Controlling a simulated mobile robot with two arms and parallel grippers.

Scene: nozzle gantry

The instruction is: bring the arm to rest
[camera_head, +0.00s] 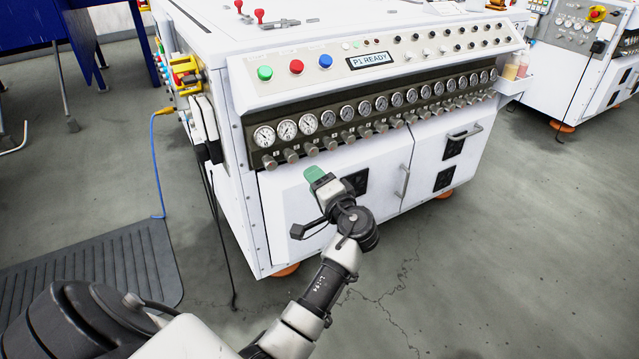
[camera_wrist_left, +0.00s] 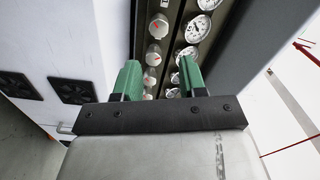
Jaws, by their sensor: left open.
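My left arm reaches in from the lower left of the head view, toward the front of a white machine (camera_head: 305,195). Its left gripper (camera_head: 313,173) has green fingertips and is in front of the machine's lower panel, just below the gauge row. In the wrist view the left gripper (camera_wrist_left: 160,80) is open, its two green fingers apart with nothing held between them. Beyond the fingers are the machine's knobs (camera_wrist_left: 158,27) and gauges (camera_wrist_left: 198,28). I cannot tell the exact gap between the fingertips and the knobs. My right gripper is not in view.
A control panel with green, red and blue buttons and a display reading "P1 READY" (camera_head: 370,60) tops the machine's front. A dark mat (camera_head: 100,270) and a blue cable (camera_head: 156,165) lie at left. The grey floor (camera_head: 520,260) at right is clear.

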